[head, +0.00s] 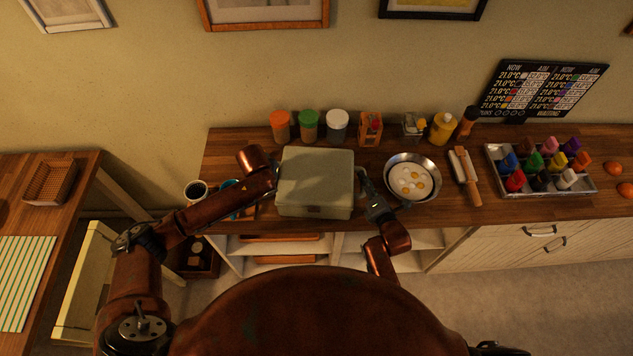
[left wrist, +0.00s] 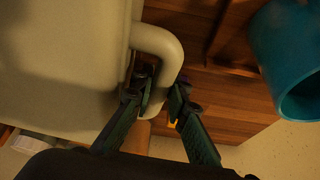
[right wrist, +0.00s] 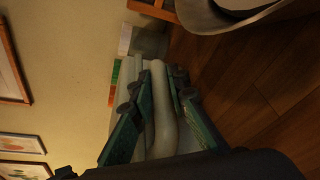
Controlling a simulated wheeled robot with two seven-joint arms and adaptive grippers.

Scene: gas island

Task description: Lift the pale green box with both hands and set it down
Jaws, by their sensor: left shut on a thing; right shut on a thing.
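The pale green box (head: 316,181) is on the wooden counter or just above it, between my two arms; I cannot tell whether its base touches the wood. My left gripper (left wrist: 160,98) is shut on the box's pale side handle (left wrist: 158,42), with the box wall (left wrist: 65,60) on the left of that view. My right gripper (right wrist: 160,88) is shut on the handle on the other side (right wrist: 162,105). In the head view my right gripper (head: 369,195) is at the box's right side. The left fingers are mostly hidden there by my arm.
A pan with eggs (head: 412,180) stands close right of my right gripper. A teal cup (left wrist: 290,60) and a dark-filled mug (head: 196,191) are left of the box. Several jars (head: 309,126) stand behind it. A rolling pin (head: 465,177) and a bottle tray (head: 542,167) are farther right.

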